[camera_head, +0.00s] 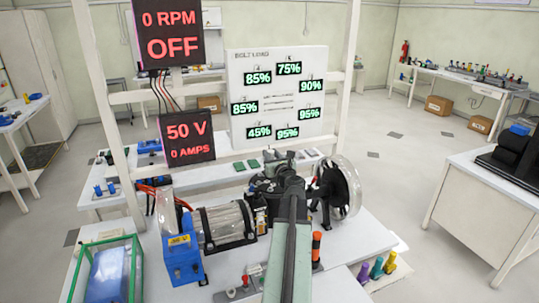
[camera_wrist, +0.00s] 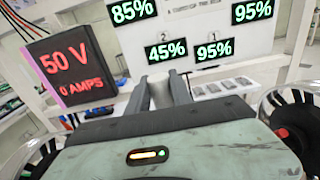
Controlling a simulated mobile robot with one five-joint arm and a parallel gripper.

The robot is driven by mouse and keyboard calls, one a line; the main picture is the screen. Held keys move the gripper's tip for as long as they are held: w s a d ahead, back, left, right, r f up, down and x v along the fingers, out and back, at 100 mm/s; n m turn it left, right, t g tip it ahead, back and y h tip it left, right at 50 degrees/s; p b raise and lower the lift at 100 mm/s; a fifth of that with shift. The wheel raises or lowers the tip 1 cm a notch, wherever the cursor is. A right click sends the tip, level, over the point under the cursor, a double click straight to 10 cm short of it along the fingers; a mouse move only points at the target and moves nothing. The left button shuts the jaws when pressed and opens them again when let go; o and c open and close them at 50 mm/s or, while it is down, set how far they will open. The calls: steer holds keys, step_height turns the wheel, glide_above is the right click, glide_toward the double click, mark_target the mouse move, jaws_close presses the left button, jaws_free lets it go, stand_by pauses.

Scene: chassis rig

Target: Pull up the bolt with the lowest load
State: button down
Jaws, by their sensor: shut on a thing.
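The white bolt load board (camera_head: 277,98) stands behind the bench and shows several green percentages. The lowest reading is the 45% display (camera_head: 259,132) at its lower left; the wrist view shows this 45% display (camera_wrist: 166,51) with a small 2 above it. The other readings run from 75% to 95%. My gripper (camera_head: 283,160) reaches over the bench, left of a clear round housing (camera_head: 345,188). The bolt row is hidden behind my arm.
A motor with a clear cylinder (camera_head: 228,222) and a blue box (camera_head: 183,262) stand left of my arm. The lower red screen (camera_head: 187,138) reads 50 V, 0 AMPS; the upper one (camera_head: 168,33) reads 0 RPM, OFF. White frame posts (camera_head: 350,60) flank the board.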

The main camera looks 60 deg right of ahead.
steer(key=shift+f+b, duration=2.15)
steer(key=shift+f, duration=0.25)
steer(key=shift+f+b, duration=0.85)
steer(key=shift+b, duration=0.05)
step_height(320, 180, up, 7)
steer(key=p, duration=0.7)
steer(key=shift+r, duration=0.1)
